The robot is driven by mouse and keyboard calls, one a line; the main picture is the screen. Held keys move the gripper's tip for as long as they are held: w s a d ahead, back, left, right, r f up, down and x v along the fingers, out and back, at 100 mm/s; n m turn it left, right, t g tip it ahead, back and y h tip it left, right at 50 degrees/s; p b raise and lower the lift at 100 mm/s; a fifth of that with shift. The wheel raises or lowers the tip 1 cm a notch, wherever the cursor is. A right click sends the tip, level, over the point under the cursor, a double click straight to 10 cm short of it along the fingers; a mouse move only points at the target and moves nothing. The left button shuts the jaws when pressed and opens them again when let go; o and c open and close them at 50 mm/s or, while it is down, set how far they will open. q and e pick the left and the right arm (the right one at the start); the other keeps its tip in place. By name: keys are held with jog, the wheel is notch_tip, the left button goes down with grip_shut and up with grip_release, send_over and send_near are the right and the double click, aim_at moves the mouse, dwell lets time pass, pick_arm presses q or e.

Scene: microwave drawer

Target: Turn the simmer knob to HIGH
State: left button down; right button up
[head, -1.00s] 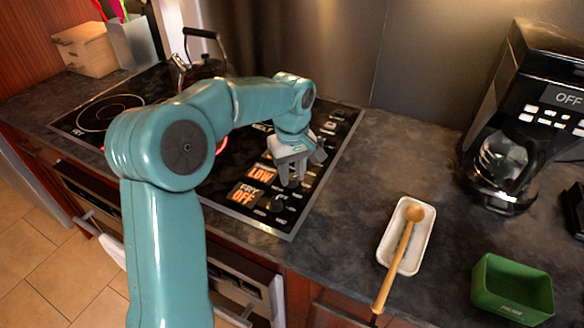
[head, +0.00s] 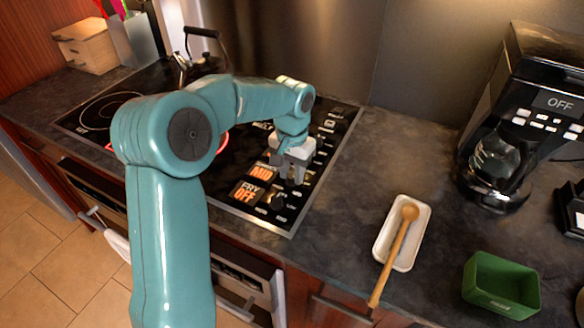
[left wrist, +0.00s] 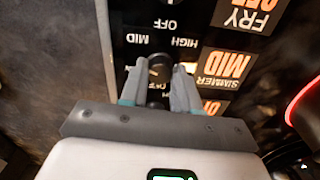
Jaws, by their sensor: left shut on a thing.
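The simmer knob (left wrist: 158,72) is a small dark knob on the black control panel, with printed labels around it, among them MID and HIGH. My left gripper (left wrist: 158,84) points down at the panel, its two grey fingers on either side of the knob and shut on it. In the head view the left gripper (head: 291,180) hides the knob. The orange simmer display (left wrist: 224,64) reads MID; it also shows in the head view (head: 262,173). My right gripper is in neither view.
The fry display (head: 246,193) beside it reads OFF. A kettle (head: 205,66) stands at the back of the cooktop. To the right are a white spoon rest (head: 413,250) with a wooden spoon (head: 397,245), a green box (head: 503,291) and a coffee maker (head: 548,75).

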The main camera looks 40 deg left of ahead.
pick_arm(q)
jog(key=m, duration=0.2)
jog(key=m+p, duration=0.1)
jog(key=m, duration=0.2)
jog(key=shift+w+a+r+m, duration=0.1)
jog(key=shift+r+m, duration=0.15)
jog(key=shift+m, duration=0.05)
jog(key=m+p, duration=0.1)
jog(key=m, duration=0.3)
jog(key=shift+m, duration=0.3)
jog(key=m+p, duration=0.1)
jog(key=m, duration=0.4)
jog(key=shift+p, duration=0.4)
jog(key=shift+m+p, duration=0.55)
jog(key=shift+m, duration=1.95)
jog(key=c, duration=0.8)
grip_release()
jog(key=shift+f, duration=0.1)
